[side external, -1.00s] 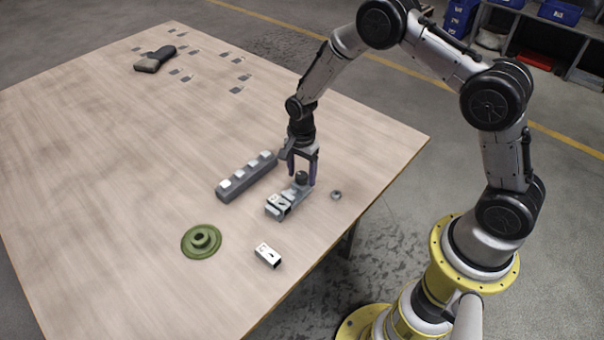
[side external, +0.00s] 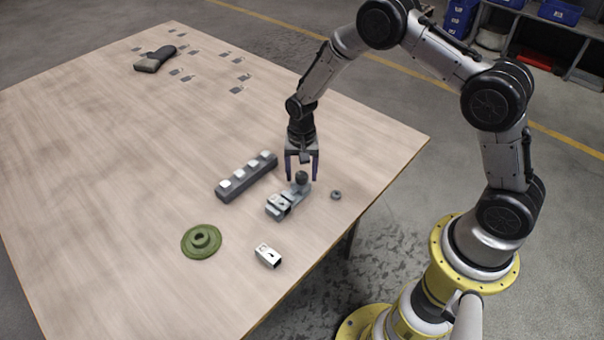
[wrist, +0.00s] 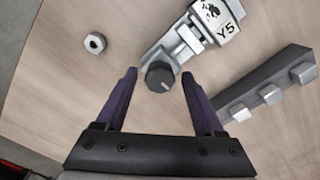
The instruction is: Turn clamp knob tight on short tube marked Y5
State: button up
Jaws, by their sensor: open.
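The dark clamp knob (wrist: 160,76) stands at one end of the grey clamp (wrist: 183,47), with a pale line on its top. The short tube marked Y5 (wrist: 217,20) sits in the clamp's other end, its black label facing the wrist camera. In the side external view the knob (side external: 302,178) rises from the clamp (side external: 293,194) near the table's right edge. My gripper (side external: 302,176) is open, pointing down over the knob. In the wrist view its two purple fingers (wrist: 158,78) stand apart on either side of the knob, with visible gaps.
A grey bar with several pale blocks (side external: 246,178) lies left of the clamp. A small nut (side external: 336,195) lies to its right. A second short tube (side external: 268,256) and a green flanged disc (side external: 201,242) lie nearer the front. A dark object (side external: 155,58) lies far back.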

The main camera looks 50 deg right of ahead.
jog(key=n, duration=0.5)
jog(key=shift+n, duration=0.3)
jog(key=n, duration=0.5)
jog(key=shift+n, duration=0.4)
jog(key=shift+c, duration=0.2)
grip_shut()
